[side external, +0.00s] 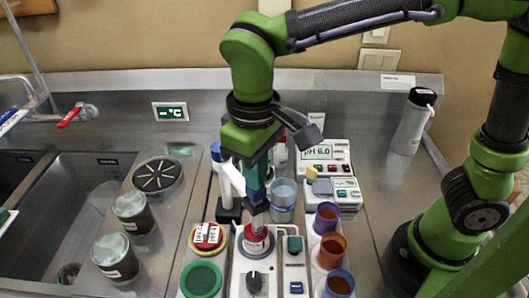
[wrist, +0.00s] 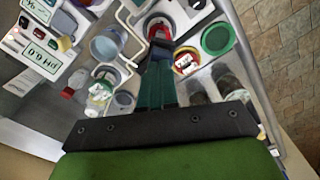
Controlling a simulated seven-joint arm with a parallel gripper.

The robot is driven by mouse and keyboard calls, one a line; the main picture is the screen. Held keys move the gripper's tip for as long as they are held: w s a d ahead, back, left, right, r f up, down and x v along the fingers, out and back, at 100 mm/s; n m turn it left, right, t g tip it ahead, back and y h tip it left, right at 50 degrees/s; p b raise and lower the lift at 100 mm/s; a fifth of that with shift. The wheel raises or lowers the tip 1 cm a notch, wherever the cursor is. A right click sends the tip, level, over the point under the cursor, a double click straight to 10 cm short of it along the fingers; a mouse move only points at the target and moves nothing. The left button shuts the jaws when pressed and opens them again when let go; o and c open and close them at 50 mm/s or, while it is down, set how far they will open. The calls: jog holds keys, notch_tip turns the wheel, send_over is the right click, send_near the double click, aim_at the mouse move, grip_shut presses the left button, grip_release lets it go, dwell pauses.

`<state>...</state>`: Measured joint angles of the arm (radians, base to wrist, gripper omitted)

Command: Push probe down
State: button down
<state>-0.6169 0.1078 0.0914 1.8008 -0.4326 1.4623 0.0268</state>
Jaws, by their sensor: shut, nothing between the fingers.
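A short grey upright piece (side external: 257,221), which looks like the probe's top, shows between the fingertips and the pot. I cannot tell whether the fingertips touch it.
A red lid with white labels (side external: 207,236) and a green lid (side external: 201,279) lie left of the pot. Purple, orange and blue-rimmed cups (side external: 331,248) stand right. A pH meter (side external: 323,154) reading 6.0 and a clear jar (side external: 283,195) stand behind. Dark jars (side external: 115,256) stand by the sink.

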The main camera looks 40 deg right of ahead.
jog(key=shift+r, duration=2.4)
